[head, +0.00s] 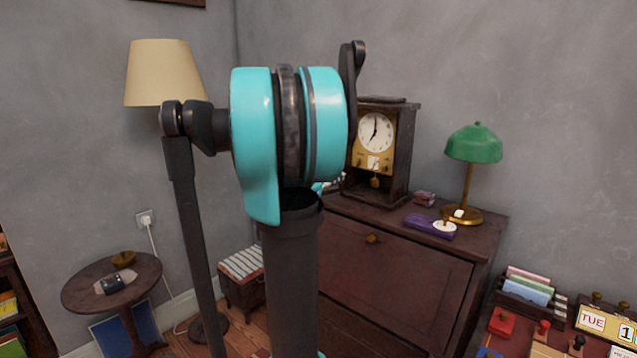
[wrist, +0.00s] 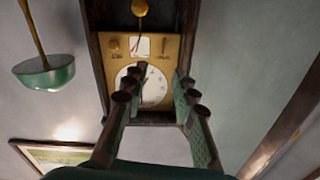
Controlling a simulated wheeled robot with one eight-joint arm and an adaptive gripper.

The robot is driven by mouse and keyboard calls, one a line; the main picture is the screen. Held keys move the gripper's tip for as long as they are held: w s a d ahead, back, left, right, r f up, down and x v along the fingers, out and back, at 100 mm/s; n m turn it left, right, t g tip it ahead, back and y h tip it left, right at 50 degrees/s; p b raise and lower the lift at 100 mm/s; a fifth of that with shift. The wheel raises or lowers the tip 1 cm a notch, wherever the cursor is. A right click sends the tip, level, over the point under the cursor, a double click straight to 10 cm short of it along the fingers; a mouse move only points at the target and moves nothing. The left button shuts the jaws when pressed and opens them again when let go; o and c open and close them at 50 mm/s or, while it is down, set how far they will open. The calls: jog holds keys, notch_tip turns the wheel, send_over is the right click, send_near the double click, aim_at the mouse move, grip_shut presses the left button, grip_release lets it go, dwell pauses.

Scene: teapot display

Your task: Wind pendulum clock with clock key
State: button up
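The pendulum clock (head: 380,150) stands on the dark wooden cabinet, with a white dial, a brass front plate and a pendulum bob. In the wrist view the clock (wrist: 141,50) appears upside down, and its dial (wrist: 152,88) shows between the fingers. My gripper (wrist: 160,97) is open in front of the clock, its fingers well apart, with nothing seen held between them. In the head view my arm hides the gripper. Small fittings show on the brass plate; I cannot tell whether one is the clock key. No clock key can be made out elsewhere.
The cabinet (head: 390,285) also holds a purple object (head: 430,226), a small box (head: 424,198) and a green lamp (head: 473,145). A round side table (head: 80,290) stands at left. A desk with a calendar (head: 607,325) is at lower right.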

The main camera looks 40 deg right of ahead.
jog(key=v, duration=0.6)
jog(key=shift+a, duration=0.35)
dwell(0.6)
jog(key=v, duration=1.2)
jog(key=shift+r, duration=0.1)
jog(key=n, duration=3.6)
send_near(359, 163)
jog(key=shift+g, duration=0.3)
jog(key=x, duration=0.8)
jog(key=shift+w+d+r, duration=0.15)
jog(key=shift+w, duration=0.15)
jog(key=shift+c, duration=0.2)
